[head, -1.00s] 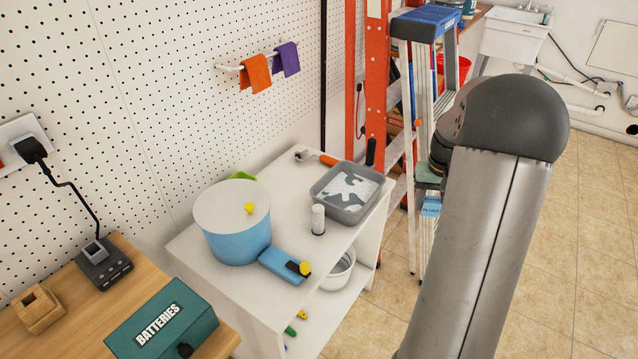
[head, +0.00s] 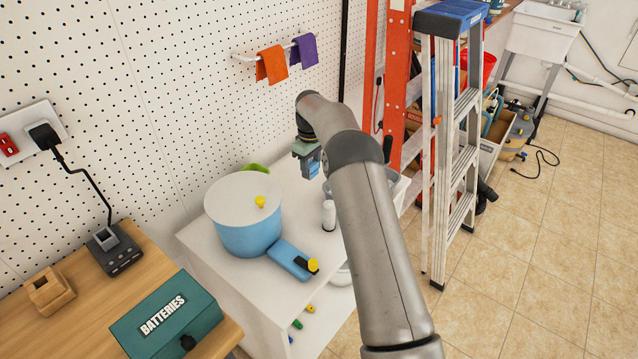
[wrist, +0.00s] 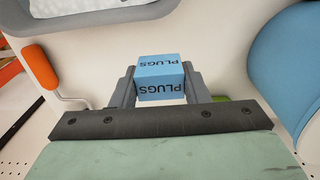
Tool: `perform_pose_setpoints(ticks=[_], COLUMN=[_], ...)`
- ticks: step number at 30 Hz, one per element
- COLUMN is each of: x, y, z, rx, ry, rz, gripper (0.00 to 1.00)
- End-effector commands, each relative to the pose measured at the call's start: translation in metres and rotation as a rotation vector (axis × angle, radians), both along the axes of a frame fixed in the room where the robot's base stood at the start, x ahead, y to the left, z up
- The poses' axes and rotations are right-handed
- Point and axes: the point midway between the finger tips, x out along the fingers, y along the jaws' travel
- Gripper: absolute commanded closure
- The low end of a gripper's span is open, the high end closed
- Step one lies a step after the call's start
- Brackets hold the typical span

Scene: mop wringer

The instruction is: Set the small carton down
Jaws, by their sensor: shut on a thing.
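The small carton (wrist: 160,70) is light blue and marked PLUGS. It is held between the two grey fingers of my gripper (wrist: 160,84) in the wrist view. In the head view, my gripper (head: 308,158) is over the back part of the white cabinet top (head: 296,196), with a small part of the carton (head: 314,169) showing below it. The carton looks level. I cannot tell whether its underside touches the top.
A blue lidded pot (head: 245,238), a blue case with a yellow knob (head: 289,260) and a white bottle (head: 328,214) stand on the cabinet. A roller with orange handle (wrist: 40,66) lies beside the carton. My arm partly hides the grey tray (head: 398,190).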

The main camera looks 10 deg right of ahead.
Motion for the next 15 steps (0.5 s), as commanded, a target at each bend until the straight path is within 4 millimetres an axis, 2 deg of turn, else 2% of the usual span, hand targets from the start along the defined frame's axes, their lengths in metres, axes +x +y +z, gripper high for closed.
perform_pose_setpoints(ticks=[4,11,15], x=[-0.001,0.000,-0.001], y=[-0.001,-0.001,-0.001], z=[-0.026,-0.045,-0.065], rx=[0.000,0.000,0.000], ry=[0.003,0.001,0.003], rz=[-0.002,-0.003,-0.004], gripper=[0.81,0.81,0.81])
